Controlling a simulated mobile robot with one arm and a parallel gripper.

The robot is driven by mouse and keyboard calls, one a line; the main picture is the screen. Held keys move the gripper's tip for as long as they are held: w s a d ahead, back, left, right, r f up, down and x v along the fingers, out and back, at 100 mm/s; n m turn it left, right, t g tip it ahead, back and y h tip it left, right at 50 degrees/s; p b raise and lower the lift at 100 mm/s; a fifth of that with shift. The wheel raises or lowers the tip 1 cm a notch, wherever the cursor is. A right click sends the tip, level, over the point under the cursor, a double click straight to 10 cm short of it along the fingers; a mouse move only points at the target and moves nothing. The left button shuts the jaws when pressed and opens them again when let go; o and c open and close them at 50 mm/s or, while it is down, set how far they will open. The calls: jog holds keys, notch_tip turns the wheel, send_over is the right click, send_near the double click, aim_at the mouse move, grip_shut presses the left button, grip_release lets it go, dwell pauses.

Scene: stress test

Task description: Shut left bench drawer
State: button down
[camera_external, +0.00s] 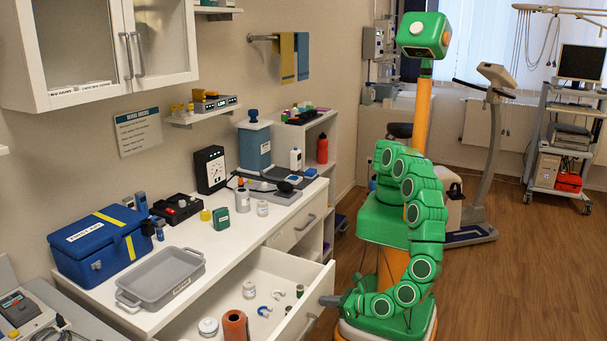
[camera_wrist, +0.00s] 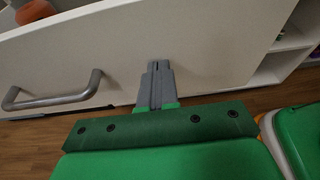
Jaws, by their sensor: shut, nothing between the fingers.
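The left bench drawer (camera_external: 268,268) is pulled open below the white bench. It holds an orange-brown cylinder (camera_external: 235,325), a white-lidded jar (camera_external: 208,327) and several small items. My gripper (camera_external: 325,300) is shut and empty at the outer face of the drawer front, near its right end. In the wrist view my gripper fingers (camera_wrist: 158,66) point at the white drawer front (camera_wrist: 195,50), to the right of its metal handle (camera_wrist: 55,98). The tips look very close to the panel; I cannot tell whether they touch.
The right drawer (camera_external: 293,230) looks shut. On the bench top (camera_external: 215,236) stand a grey tray (camera_external: 162,278), a blue first-aid box (camera_external: 97,245) and several small items. Open shelves (camera_external: 318,160) stand beyond. Wooden floor (camera_external: 500,290) at right is clear.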

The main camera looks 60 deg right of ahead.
jog(key=shift+w, duration=0.1)
dwell(0.3)
jog(key=w, duration=2.8)
jog(key=shift+w, duration=0.2)
jog(key=shift+w+d+r, duration=0.1)
jog(key=shift+w, duration=0.55)
jog(key=f+v, duration=0.1)
jog(key=v, duration=1.4)
jog(key=shift+s+f, duration=0.25)
